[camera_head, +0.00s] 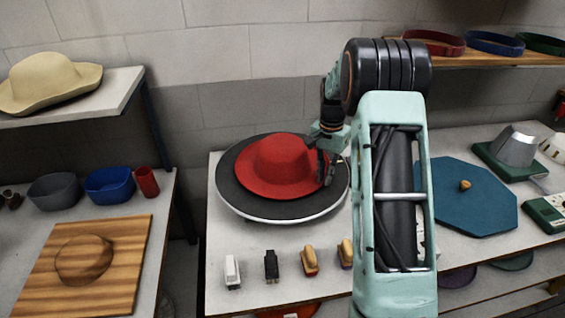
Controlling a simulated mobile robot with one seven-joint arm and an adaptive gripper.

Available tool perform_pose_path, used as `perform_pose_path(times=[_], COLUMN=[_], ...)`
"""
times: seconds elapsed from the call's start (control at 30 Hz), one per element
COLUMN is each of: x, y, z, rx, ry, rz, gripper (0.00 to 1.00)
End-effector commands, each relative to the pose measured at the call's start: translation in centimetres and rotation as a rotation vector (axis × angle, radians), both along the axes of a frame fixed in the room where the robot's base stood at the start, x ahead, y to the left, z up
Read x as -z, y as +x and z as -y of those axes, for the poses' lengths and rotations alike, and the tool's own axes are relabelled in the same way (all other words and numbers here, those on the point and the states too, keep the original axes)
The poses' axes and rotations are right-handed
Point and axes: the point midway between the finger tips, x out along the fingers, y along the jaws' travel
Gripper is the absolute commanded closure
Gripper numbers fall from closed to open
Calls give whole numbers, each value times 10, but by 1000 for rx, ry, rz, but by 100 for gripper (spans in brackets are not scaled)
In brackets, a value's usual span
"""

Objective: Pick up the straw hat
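A tan straw hat (45,80) with a wide, wavy brim rests on the raised shelf at the far left. A red hat (272,165) sits brim down on a round dark disc with a pale rim (243,204) in the middle of the table. My gripper (326,172) is at the right edge of the red hat's brim, far from the straw hat. It is small and dark, and partly hidden by my own arm. I cannot tell whether its fingers are open or shut, or whether they touch the brim.
A wooden board with a hat-shaped block (84,259) lies front left. Grey and blue bowls (109,185) and a red cup (146,181) stand below the straw hat's shelf (110,103). Several small brushes (309,261) line the front. A blue octagonal board (470,207) lies right.

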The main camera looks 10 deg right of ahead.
Motion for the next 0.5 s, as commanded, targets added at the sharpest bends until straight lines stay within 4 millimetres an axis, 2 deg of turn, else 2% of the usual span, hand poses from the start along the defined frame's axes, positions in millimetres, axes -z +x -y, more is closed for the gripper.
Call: perform_pose_path(times=[0.37, 0.5], x=[-1, -9], y=[0, 1], z=[0, 0], rx=[0, 0], ry=[0, 0], rz=[1, 3], gripper=[100, 100])
